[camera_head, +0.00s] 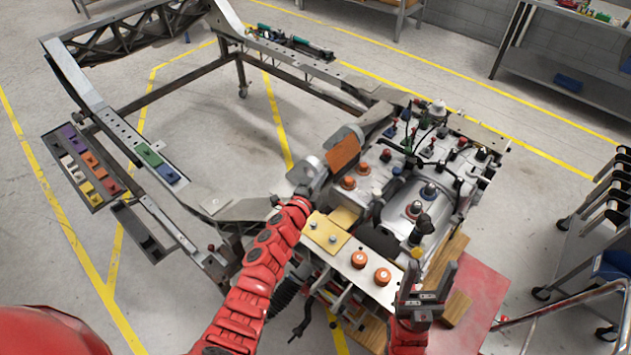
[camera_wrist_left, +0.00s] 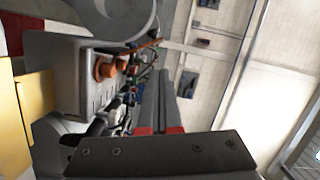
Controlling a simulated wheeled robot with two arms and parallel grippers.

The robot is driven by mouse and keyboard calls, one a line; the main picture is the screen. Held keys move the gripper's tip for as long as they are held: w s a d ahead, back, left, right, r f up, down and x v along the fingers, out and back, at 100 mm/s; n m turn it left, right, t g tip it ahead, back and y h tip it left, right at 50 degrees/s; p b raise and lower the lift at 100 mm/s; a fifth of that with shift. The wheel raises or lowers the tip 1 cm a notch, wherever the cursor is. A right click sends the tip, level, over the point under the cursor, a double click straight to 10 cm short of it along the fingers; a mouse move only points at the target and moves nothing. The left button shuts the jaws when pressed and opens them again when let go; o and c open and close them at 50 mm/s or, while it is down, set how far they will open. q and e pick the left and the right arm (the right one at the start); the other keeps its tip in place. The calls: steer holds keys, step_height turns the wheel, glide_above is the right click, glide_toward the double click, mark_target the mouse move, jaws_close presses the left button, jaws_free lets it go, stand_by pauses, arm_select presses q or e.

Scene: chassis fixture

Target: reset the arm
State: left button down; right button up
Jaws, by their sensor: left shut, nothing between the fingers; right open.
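My left arm (camera_head: 265,255) reaches in from the lower left with its red and black links. Its grey wrist is over the chassis fixture's near left side. My left gripper (camera_head: 376,117) is beside the machine block (camera_head: 405,190) at its upper left, shut and empty. In the left wrist view the closed fingers (camera_wrist_left: 158,98) lie together, with red at their base and nothing between them. My right gripper (camera_head: 431,280) is open and empty, fingers pointing up, in front of the block at the lower right.
The block carries orange knobs (camera_head: 359,259), cables and coloured fittings. A metal frame (camera_head: 150,100) extends to the left, with a tray of coloured blocks (camera_head: 88,165) at its far left. A dark shelf cart (camera_head: 590,225) stands at the right. Floor inside the frame is clear.

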arm_select(q)
steer(key=shift+v, duration=2.15)
